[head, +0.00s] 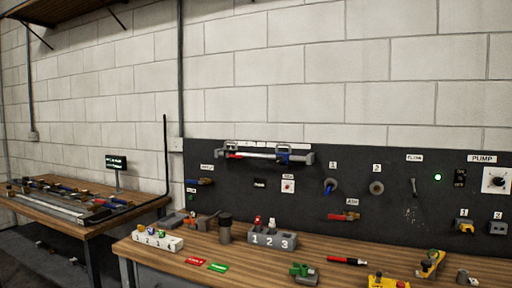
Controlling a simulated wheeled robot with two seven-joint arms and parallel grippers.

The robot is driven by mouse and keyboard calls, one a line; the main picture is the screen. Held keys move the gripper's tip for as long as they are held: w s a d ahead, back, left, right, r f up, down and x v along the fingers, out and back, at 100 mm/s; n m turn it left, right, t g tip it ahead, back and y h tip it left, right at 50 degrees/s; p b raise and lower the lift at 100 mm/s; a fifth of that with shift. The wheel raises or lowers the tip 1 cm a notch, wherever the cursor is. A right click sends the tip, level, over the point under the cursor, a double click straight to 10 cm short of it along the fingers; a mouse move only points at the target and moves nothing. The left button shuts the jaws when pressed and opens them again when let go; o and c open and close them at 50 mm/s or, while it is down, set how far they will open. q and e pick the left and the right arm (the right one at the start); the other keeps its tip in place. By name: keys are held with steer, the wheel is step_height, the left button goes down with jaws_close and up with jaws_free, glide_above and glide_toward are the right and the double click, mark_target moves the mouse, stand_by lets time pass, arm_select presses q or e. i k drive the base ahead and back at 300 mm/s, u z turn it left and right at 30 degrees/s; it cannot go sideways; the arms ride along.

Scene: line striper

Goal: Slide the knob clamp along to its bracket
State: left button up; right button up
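A pale horizontal rail (258,155) is mounted high on the dark panel. A blue clamp-like piece (283,153) sits on the rail toward its right end. A grey bracket-like end piece (308,158) is at the rail's right end, a short gap from the blue piece. A grey piece with a red part (233,156) is at the left end. The view is too small to tell which piece is the knob clamp or which bracket is its own. Neither gripper is in view.
The dark panel (350,165) also carries valves, labels and a pump dial (496,180). Below it, a wooden bench (235,255) holds a numbered grey block (272,241), a white block (158,241), a dark cylinder (225,230) and yellow tools. Another bench (100,220) with tools stands left.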

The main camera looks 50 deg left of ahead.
mark_target(286, 155)
steer(key=u, duration=1.8)
